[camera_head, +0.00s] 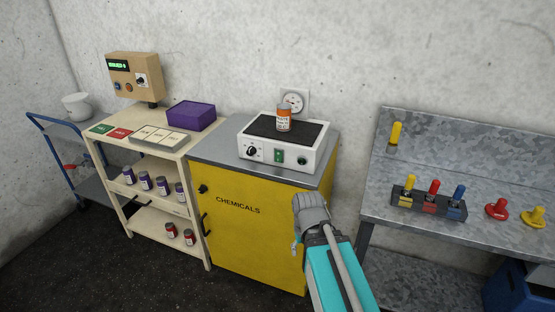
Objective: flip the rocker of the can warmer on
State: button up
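The can warmer (314,152) is a white box with a black top plate, on the grey top of the yellow cabinet. Its front has a black knob (252,151) on the left, a green rocker (279,156) in the middle and a small dark round fitting on the right. I cannot tell the rocker's position at this size. My gripper (309,207) is below and right of the warmer in the picture, in front of the cabinet, apart from the rocker. Its fingers are not clear.
The yellow cabinet (240,235) marked CHEMICALS has dark handles on its left. A cream shelf (146,213) with several cans, a purple box (191,115) and a control box (134,77) stands left. A grey workbench (400,225) with coloured plugs stands right. A gauge (292,101) hangs behind the warmer.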

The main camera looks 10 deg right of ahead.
jog(key=shift+w+d+f, duration=0.1)
jog(key=shift+w+f, duration=0.05)
jog(key=shift+w, duration=0.2)
jog(key=c, duration=0.4)
jog(key=shift+w+d+f+h, duration=0.1)
jog(key=shift+w+h, duration=0.25)
jog(key=shift+h, duration=0.05)
jog(key=shift+c, duration=1.2)
jog(key=w+t+h, duration=0.1)
jog(key=w, duration=0.1)
jog(key=w+n+t+h+b, duration=0.1)
jog(key=w, duration=0.1)
jog(key=w+d+n+t+h+b, duration=0.1)
jog(key=w, duration=0.1)
jog(key=shift+w+d+h, duration=0.1)
jog(key=shift+w+h, duration=0.15)
jog(key=shift+h, duration=0.05)
grip_shut()
jog(key=w+a+r+n+t+h+b, duration=0.2)
jog(key=w+a+r+n+t, duration=0.2)
jog(key=w, duration=0.4)
jog(key=w+a+r+n+t+h+b, duration=0.1)
jog(key=w+a+r+n+t+b, duration=0.2)
jog(key=w+a+r+n+t, duration=0.2)
jog(key=w+a+n+t, duration=0.1)
jog(key=w+a+t, duration=0.1)
jog(key=shift+w+a+r+h, duration=0.2)
jog(key=shift+w+a+h, duration=0.15)
jog(key=shift+a+h, duration=0.05)
